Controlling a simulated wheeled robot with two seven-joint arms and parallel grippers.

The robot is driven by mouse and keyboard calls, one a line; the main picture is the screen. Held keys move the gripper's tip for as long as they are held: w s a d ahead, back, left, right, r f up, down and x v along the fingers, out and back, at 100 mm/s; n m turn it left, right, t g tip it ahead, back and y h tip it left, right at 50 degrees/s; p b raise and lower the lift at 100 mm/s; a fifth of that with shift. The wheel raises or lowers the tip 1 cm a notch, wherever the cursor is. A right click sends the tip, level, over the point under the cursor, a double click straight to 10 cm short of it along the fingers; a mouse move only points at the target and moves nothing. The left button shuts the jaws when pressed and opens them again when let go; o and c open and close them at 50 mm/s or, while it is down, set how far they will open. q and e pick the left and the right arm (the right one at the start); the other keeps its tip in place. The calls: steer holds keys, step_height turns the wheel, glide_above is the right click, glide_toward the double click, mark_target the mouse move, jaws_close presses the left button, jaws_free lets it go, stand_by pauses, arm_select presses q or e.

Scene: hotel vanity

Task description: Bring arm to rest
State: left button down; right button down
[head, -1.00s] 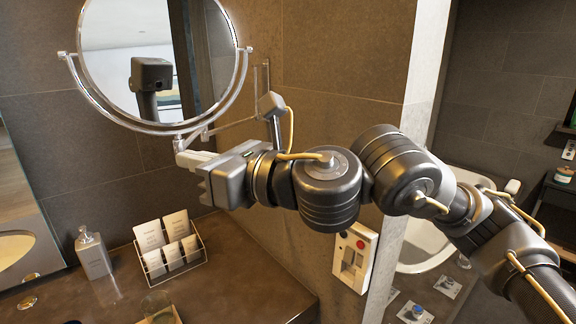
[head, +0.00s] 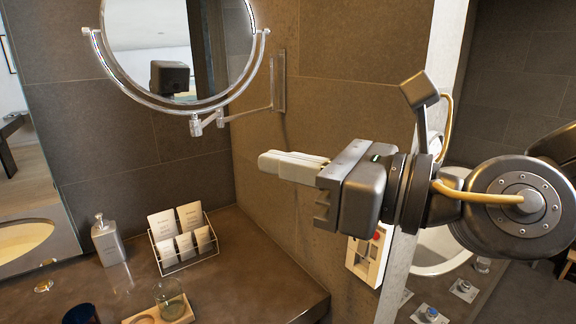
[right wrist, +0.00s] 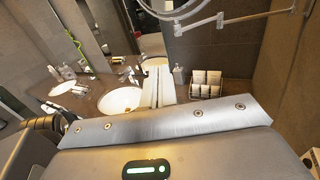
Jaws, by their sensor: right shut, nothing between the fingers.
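My right gripper (head: 280,163) is in the head view, right of centre, its arm coming in from the right edge. Its pale fingers are shut together, hold nothing and point left. They are in the air in front of the tiled wall, apart from the round mirror (head: 180,45) and above the counter. In the right wrist view the shut fingers (right wrist: 160,85) point out over the counter toward a white basin (right wrist: 120,101). My left gripper is in neither view.
A soap dispenser (head: 109,240) and a card rack (head: 184,240) stand on the dark counter (head: 250,265). A glass (head: 171,299) stands on a small tray at the front. The mirror's bracket arm (head: 247,113) reaches from the wall. A wall panel (head: 366,262) is below my right gripper.

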steer(key=w+d+f+m+t+h, duration=0.25)
steer(key=w+f+m+t, duration=0.35)
steer(key=m, duration=0.6)
steer(key=w+d+f+m+t+h, duration=0.1)
steer(key=w+d+f+m, duration=0.25)
steer(key=f+m, duration=0.6)
steer(key=d+f+m+g+h, duration=0.1)
steer(key=d+f+m+h, duration=0.35)
steer(key=f+m, duration=0.45)
steer(key=d+f+m+g+h, duration=0.1)
steer(key=d+f+m+h, duration=0.4)
steer(key=f, duration=0.7)
steer(key=s+d+f+m+g+h, duration=0.1)
steer(key=s+d+f+m+g, duration=0.25)
steer(key=s+f, duration=0.45)
steer(key=s+d+f+m+g+h, duration=0.1)
steer(key=s+d+f+m+g, duration=0.25)
steer(key=s+f, duration=0.4)
steer(key=s+d+f+m+g+h, duration=0.1)
steer(key=s+d+f+m+g, duration=0.3)
steer(key=s+f, duration=0.4)
step_height(320, 180, down, 26)
steer(key=s, duration=0.2)
steer(key=s+d+f, duration=0.2)
steer(key=s+f, duration=1.2)
steer(key=s, duration=0.1)
steer(key=shift+s+d+f+g, duration=0.3)
steer(key=shift+s+f+g, duration=0.1)
